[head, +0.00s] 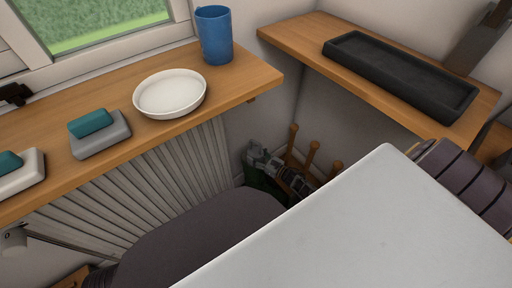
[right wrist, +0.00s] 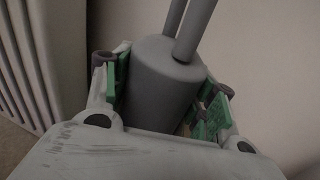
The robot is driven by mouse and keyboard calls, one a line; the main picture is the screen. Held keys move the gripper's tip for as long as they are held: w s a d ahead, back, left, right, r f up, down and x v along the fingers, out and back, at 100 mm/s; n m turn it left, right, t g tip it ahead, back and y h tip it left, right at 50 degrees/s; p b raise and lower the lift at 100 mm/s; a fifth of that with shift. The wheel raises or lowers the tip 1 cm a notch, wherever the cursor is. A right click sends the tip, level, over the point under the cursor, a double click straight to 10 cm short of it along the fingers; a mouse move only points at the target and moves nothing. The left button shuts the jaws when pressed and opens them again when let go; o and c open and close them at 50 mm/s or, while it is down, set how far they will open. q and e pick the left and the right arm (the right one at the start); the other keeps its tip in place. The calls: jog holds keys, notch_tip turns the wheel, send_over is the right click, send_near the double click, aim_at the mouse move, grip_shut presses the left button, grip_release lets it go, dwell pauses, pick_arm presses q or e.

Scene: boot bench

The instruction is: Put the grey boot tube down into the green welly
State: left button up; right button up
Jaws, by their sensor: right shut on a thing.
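In the right wrist view, my right gripper (right wrist: 166,88) has its green-padded fingers on either side of the grey boot tube (right wrist: 165,70) and is shut on it. The tube is a thick grey cylinder with two thin rods at its upper end. In the head view, my right gripper (head: 262,162) is small and low in the far corner, partly behind my own body. A dark green shape, apparently the green welly (head: 262,182), shows just below it, mostly hidden. I cannot tell whether tube and welly touch. My left gripper is not in view.
Wooden pegs (head: 312,155) stand close to the right gripper. A ribbed radiator (head: 160,185) is at the left, under a wooden sill with a blue cup (head: 215,38), a white dish (head: 170,93) and teal soaps. A black tray (head: 400,75) lies on the right shelf.

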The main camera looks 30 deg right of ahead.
jog(key=shift+f, duration=0.15)
jog(key=o, duration=0.7)
jog(key=shift+s, duration=0.1)
jog(key=shift+c, duration=0.2)
jog(key=o, duration=0.3)
jog(key=shift+f, duration=0.15)
jog(key=shift+s, duration=0.1)
